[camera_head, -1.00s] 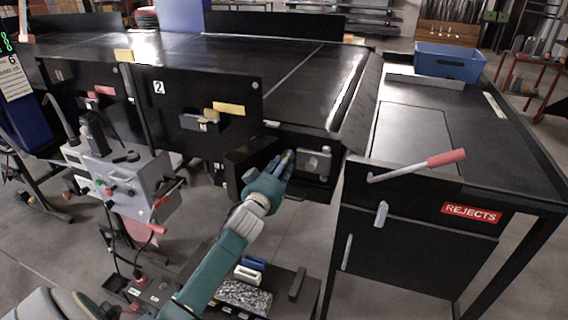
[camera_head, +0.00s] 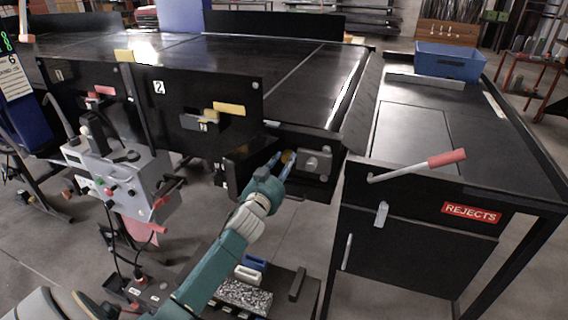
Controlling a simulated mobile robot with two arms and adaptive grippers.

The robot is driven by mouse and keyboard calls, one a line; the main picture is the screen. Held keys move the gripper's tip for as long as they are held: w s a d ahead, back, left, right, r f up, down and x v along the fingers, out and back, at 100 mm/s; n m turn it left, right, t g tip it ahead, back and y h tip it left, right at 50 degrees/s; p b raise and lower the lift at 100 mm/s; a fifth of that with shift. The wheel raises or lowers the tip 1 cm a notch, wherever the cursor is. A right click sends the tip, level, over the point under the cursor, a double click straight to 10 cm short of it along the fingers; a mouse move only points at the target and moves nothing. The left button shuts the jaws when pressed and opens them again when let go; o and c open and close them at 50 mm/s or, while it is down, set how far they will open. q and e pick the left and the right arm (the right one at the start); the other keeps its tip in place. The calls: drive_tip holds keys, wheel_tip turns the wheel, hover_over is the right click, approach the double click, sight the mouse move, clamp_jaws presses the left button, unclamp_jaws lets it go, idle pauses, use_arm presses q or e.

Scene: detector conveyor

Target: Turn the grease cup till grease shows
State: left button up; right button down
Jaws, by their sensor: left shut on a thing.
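The grease cup (camera_head: 289,156) is a small brass-yellow round piece at the dark end of the conveyor, beside a grey bearing block (camera_head: 316,163). My left gripper (camera_head: 283,162) reaches up to it from below, with blue fingers on either side of the cup. It is shut on the cup. The fingers partly cover the cup, and I cannot make out any grease. My right gripper is not in view.
A black guard panel marked 2 (camera_head: 193,108) hangs left of the cup. A grey control box (camera_head: 117,182) stands further left. The rejects cabinet (camera_head: 420,235) with a red-handled lever (camera_head: 446,158) is at right. A low bench (camera_head: 283,292) holds small items below my arm.

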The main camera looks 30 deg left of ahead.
use_arm(q)
drive_tip(key=shift+w+r+m, duration=0.1)
drive_tip(key=shift+r+m, duration=0.55)
drive_tip(key=shift+m, duration=0.95)
drive_tip(key=o, duration=1)
drive_tip(key=shift+o, duration=0.6)
drive_tip(key=shift+d+f, duration=0.2)
drive_tip(key=shift+f, duration=0.05)
